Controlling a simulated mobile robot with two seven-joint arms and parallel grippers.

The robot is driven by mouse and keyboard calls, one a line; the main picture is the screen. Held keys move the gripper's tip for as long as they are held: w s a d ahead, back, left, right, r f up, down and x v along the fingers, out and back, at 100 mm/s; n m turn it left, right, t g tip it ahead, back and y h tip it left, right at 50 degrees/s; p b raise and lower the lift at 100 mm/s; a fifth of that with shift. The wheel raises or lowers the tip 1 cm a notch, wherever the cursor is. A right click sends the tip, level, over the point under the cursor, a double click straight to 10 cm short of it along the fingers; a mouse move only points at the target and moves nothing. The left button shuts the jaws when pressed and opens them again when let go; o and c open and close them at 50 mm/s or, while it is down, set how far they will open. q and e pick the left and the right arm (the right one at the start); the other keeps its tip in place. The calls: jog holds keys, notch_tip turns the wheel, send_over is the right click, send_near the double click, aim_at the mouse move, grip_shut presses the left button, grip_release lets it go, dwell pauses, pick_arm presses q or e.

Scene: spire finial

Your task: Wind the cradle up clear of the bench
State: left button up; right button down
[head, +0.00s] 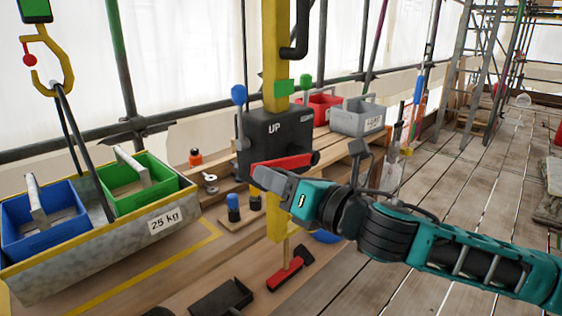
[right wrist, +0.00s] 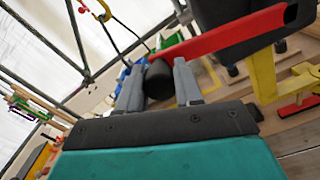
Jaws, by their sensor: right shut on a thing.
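The cradle (head: 100,235) is a grey trough with a yellow rim and a "25 kg" label, at the left of the head view. It holds a blue bin (head: 45,222) and a green bin (head: 150,185). Dark slings run from it up to a yellow hook (head: 55,75). Whether its underside touches the bench (head: 205,265) I cannot tell. The black winch box (head: 270,140), marked "UP", sits on a yellow post. My right gripper (head: 265,178) is shut on the black grip (right wrist: 158,78) of the red crank (head: 285,165). My left gripper is not in view.
A red brush (head: 285,272) and a dark dustpan (head: 220,298) lie at the bench front. Small blue-topped pieces (head: 233,207) stand below the winch. Grey and red bins (head: 357,117) are behind it. Plank floor (head: 450,190) is open at the right.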

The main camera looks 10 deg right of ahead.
jog(key=shift+f+n, duration=0.4)
jog(key=shift+f, duration=0.4)
jog(key=c, duration=0.7)
grip_release()
jog(key=shift+c, duration=0.2)
jog(key=p+v, duration=0.1)
jog(key=v, duration=1.1)
jog(key=shift+s, duration=0.45)
